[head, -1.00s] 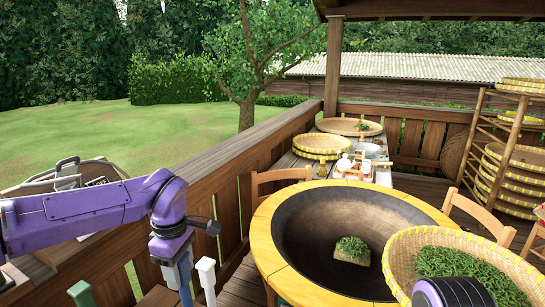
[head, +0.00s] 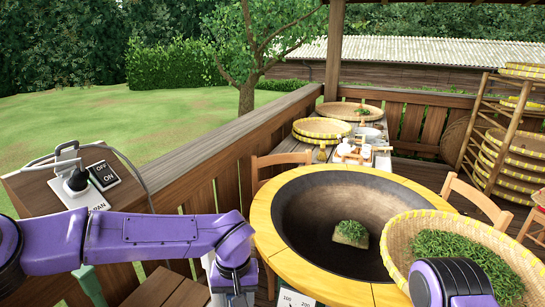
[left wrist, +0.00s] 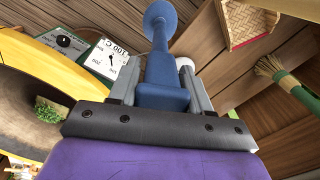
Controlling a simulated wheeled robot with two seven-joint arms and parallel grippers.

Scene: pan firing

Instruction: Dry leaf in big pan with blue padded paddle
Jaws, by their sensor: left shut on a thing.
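The big pan (head: 305,225) is a dark bowl in a yellow ring. A small clump of green leaf (head: 350,231) sits on a tan patch low in its inside. My left arm reaches down just left of the ring in the head view. In the left wrist view my left gripper (left wrist: 152,95) is shut on the blue paddle (left wrist: 160,55), whose round blue end points away from the jaws. The leaf also shows at the left of that view (left wrist: 50,110). My right arm covers part of a leaf-filled basket at bottom right; its jaws are out of view.
The woven basket (head: 405,245) stands close right of the pan. A switch box (head: 98,175) sits on a stand at left, beside the wooden railing (head: 200,150). A dial (left wrist: 108,58) is close to the left gripper. A green-handled broom (left wrist: 285,85) shows beyond.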

